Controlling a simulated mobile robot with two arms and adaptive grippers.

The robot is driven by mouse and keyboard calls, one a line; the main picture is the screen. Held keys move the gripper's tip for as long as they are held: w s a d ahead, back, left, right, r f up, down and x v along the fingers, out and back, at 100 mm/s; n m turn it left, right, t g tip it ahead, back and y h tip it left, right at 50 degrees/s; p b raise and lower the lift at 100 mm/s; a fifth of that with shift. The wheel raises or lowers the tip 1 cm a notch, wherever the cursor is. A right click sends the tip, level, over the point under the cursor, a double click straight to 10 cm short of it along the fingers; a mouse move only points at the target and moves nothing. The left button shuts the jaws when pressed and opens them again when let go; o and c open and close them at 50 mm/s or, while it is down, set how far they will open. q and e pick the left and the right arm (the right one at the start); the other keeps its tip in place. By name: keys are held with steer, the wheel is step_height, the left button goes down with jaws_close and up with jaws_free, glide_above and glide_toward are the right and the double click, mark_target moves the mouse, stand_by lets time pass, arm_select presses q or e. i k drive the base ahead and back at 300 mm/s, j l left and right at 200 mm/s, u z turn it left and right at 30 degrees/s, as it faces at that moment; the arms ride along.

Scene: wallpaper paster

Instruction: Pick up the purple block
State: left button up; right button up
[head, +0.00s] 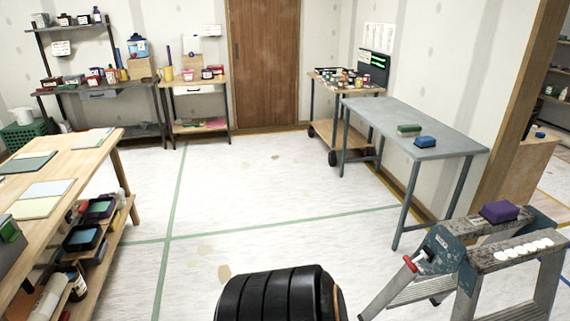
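The purple block (499,212) lies on top of the step ladder (520,250) at the lower right in the head view. It sits toward the back of the worn ladder top, and nothing covers it. Neither my left nor my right gripper is in view.
A grey table (430,128) with a green block (409,130) and a blue block (425,141) stands behind the ladder. A wooden workbench (75,165) is on the left. The floor between them is clear. A wooden post (515,110) rises at the right.

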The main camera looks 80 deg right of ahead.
mark_target(501, 211)
steer(key=z, duration=4.2)
